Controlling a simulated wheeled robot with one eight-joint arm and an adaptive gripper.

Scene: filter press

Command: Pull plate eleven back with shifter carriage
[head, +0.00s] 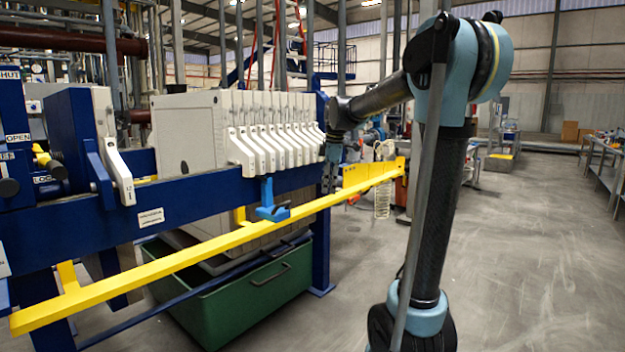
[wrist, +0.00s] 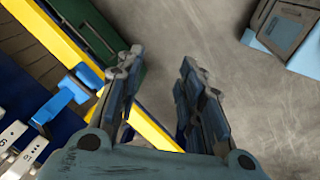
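The shifter carriage (head: 272,204) is a bright blue block with an upright arm. It sits at the yellow rail, in front of the plate pack's near end, and also shows in the wrist view (wrist: 66,97). The pale filter plates stand packed with white handles (head: 243,152) along the blue side beam. I cannot read which handle is plate eleven's. One white handle (head: 118,172) stands apart at the left. My gripper (head: 329,182) points down near the rail, right of the carriage. In the wrist view its fingers (wrist: 155,85) are apart with nothing between them; the carriage lies outside them, to the left.
The yellow rail (head: 200,254) runs along the press's front. A green bin (head: 262,290) stands below. The blue side beam (head: 205,192) lies behind the rail. Open concrete floor (head: 530,240) is on the right, with a bench (head: 605,158) at the far edge.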

